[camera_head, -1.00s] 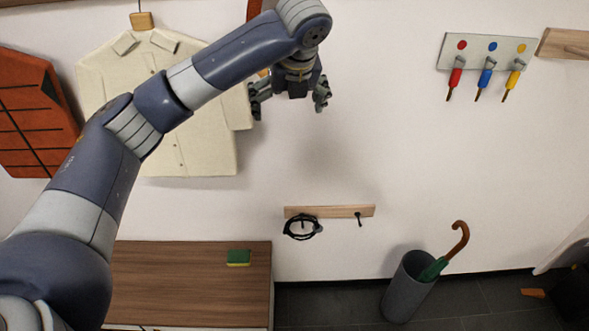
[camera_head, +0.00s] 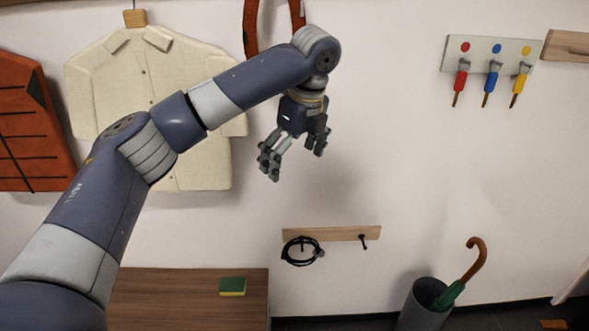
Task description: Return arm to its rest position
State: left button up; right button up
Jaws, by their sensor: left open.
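My left arm comes in from the left and reaches across in front of the wall. My left gripper (camera_head: 294,160) hangs from it, pointing down, near the upper middle of the view. Its fingers are spread apart with nothing between them. It is above a small wooden hook rail (camera_head: 345,233), apart from it. My right gripper is not in view.
A cream jacket (camera_head: 205,150) and an orange garment (camera_head: 30,130) hang behind and beside my arm. A coiled black cable (camera_head: 287,249) hangs on the small rail. Below stand a wooden cabinet (camera_head: 160,290) with a sponge (camera_head: 232,286) and a bin (camera_head: 420,310) with an umbrella (camera_head: 470,262). A panel (camera_head: 510,50) holds coloured-handled tools.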

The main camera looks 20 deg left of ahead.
pick_arm(q)
jog(key=s+d+f+h, duration=0.1)
jog(key=s+d+f, duration=0.1)
jog(key=d+f, duration=0.45)
jog(key=s+d+f+h, duration=0.15)
jog(key=d+f, duration=0.25)
jog(key=f, duration=0.6)
jog(key=s+d+f+n+t+h, duration=0.1)
jog(key=s+d+f+n, duration=0.25)
jog(key=s+f, duration=0.25)
jog(key=s+d+f+n+h, duration=0.2)
jog(key=s+d+f+n, duration=0.1)
jog(key=s+d+f, duration=0.3)
jog(key=s+a+f+n+t+y, duration=0.1)
jog(key=s+a+f+n, duration=0.2)
jog(key=s+a+n, duration=0.5)
jog(key=s+a+f+n+t+y, duration=0.1)
jog(key=s+a+f+n+y, duration=0.15)
jog(key=s+a+n, duration=0.6)
notch_tip(320, 180, down, 26)
jog(key=s+d+r+m+g, duration=0.1)
jog(key=s+m+g, duration=0.1)
jog(key=m, duration=0.1)
jog(key=s+a+f, duration=0.2)
jog(key=s+f, duration=1.5)
jog(key=shift+s+a+f+g, duration=0.3)
jog(key=shift+a+g, duration=0.05)
jog(key=shift+g, duration=0.05)
